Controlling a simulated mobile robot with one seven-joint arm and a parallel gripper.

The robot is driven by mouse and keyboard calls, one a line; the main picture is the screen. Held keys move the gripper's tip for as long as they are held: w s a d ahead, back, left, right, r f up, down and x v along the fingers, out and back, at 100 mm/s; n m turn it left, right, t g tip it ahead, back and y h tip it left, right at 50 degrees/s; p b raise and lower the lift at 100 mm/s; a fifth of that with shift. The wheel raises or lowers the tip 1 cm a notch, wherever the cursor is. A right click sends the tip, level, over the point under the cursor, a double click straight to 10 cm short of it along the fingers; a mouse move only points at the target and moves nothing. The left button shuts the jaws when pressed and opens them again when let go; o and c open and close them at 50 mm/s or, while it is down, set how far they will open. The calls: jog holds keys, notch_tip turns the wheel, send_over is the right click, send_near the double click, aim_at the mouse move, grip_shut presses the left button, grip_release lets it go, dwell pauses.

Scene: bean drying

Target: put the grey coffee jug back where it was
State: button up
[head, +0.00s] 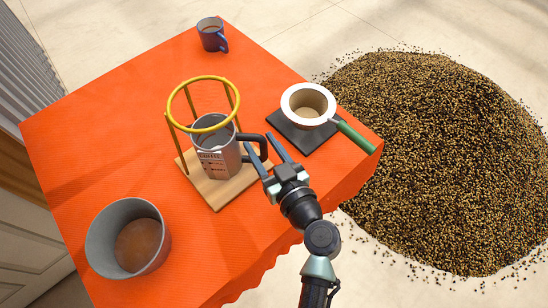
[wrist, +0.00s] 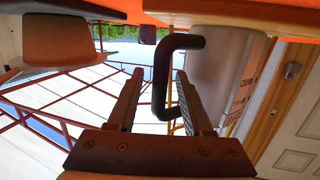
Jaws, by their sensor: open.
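The grey coffee jug (head: 220,152) stands upright on a wooden board (head: 212,193) inside a stand with a yellow ring (head: 171,98) above it. Its dark handle (head: 262,150) points right toward my gripper. My gripper (head: 268,147) is open at the jug's right side. In the wrist view the handle (wrist: 163,78) lies between or just beyond the two open fingers (wrist: 157,98), and the jug's body (wrist: 218,80) is on the right. I cannot tell whether a finger touches the handle.
A white-rimmed pan with a green handle (head: 355,137) rests on a dark square base (head: 290,137) behind my gripper. A blue mug (head: 212,38) stands at the far corner. A grey pot (head: 100,240) stands front left. A large bean heap (head: 430,160) lies on the floor right of the orange table (head: 90,130).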

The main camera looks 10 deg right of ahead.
jog(key=b+v, duration=0.4)
jog(key=v, duration=0.7)
jog(key=shift+s, duration=0.15)
jog(key=shift+s+d+r+b, duration=0.2)
jog(key=shift+s+b, duration=0.1)
jog(key=shift+s, duration=0.05)
jog(key=w+a+r+t+h, duration=0.1)
jog(key=w+r, duration=0.3)
jog(key=r, duration=0.4)
jog(key=w+a+r+t+h, duration=0.15)
jog(key=w+r, duration=0.25)
jog(key=r, duration=0.5)
jog(key=w+r+t, duration=0.2)
jog(key=w+r, duration=0.2)
jog(key=r, duration=0.4)
jog(key=s+a+r+m+t+h, duration=0.1)
jog(key=s+r+t, duration=0.3)
jog(key=r, duration=0.8)
jog(key=s+a+r+m+t+h, duration=0.2)
jog(key=s+r, duration=0.3)
jog(key=r, duration=0.8)
jog(key=shift+s+r+m+t+h, duration=0.2)
jog(key=shift+s+m+t+h, duration=0.2)
jog(key=shift+m+t, duration=0.35)
jog(key=shift+a, duration=0.1)
